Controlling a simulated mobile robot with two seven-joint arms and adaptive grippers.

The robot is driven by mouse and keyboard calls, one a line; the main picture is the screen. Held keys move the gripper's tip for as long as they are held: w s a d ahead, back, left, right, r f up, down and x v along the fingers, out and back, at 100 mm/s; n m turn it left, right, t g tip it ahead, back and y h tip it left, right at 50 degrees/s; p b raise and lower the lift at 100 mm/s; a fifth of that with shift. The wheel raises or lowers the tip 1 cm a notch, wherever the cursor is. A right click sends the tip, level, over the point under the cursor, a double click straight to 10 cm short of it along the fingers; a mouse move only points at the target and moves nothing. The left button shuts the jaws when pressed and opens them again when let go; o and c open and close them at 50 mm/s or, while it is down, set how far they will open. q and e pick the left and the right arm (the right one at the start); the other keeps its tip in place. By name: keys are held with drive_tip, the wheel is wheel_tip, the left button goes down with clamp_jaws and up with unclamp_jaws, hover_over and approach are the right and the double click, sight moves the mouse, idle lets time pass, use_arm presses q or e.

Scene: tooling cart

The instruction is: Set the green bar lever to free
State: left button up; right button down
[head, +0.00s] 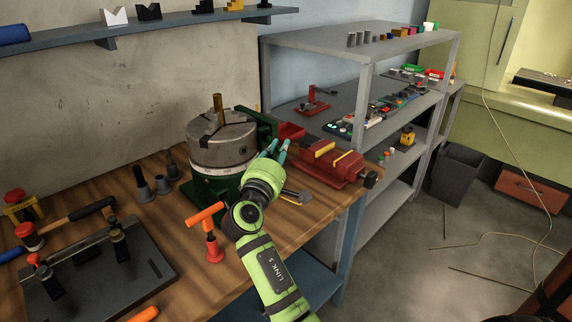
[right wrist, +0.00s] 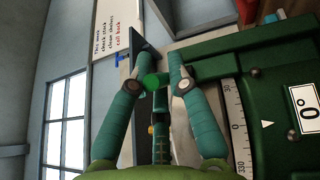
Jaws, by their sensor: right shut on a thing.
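The green bar lever (right wrist: 152,82) shows in the right wrist view as a bright green round end between my right gripper's fingers. A darker green bar runs beside it to the green housing. My right gripper (head: 274,149) is at the right side of the green-based indexing unit with the grey chuck (head: 222,145); in the right wrist view its teal fingers (right wrist: 156,72) are closed in around the lever. In the head view the gripper hides the lever. The housing carries a graduated dial (right wrist: 235,120) and a "0°" plate (right wrist: 305,112). My left gripper is not in view.
A red vise (head: 325,160) stands right of the unit. An orange-handled tool (head: 208,230) stands close left of my right arm. A dark fixture plate (head: 95,275) and a hammer (head: 85,210) lie at the left. Grey shelving (head: 365,75) stands behind.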

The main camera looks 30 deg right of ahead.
use_arm(q)
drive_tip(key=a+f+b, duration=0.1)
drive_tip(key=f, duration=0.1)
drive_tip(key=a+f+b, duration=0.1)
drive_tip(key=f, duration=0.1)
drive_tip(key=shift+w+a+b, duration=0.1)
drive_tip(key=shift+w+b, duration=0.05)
drive_tip(key=shift+b, duration=0.25)
use_arm(e)
drive_tip(key=m+g+h, duration=0.1)
drive_tip(key=a+m+g+h, duration=0.1)
drive_tip(key=g, duration=0.1)
drive_tip(key=shift+w+a, duration=0.15)
drive_tip(key=shift+a, duration=0.1)
drive_tip(key=c, duration=1.1)
unclamp_jaws()
drive_tip(key=shift+c, duration=0.2)
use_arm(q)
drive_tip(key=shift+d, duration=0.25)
use_arm(e)
drive_tip(key=shift+r, duration=0.1)
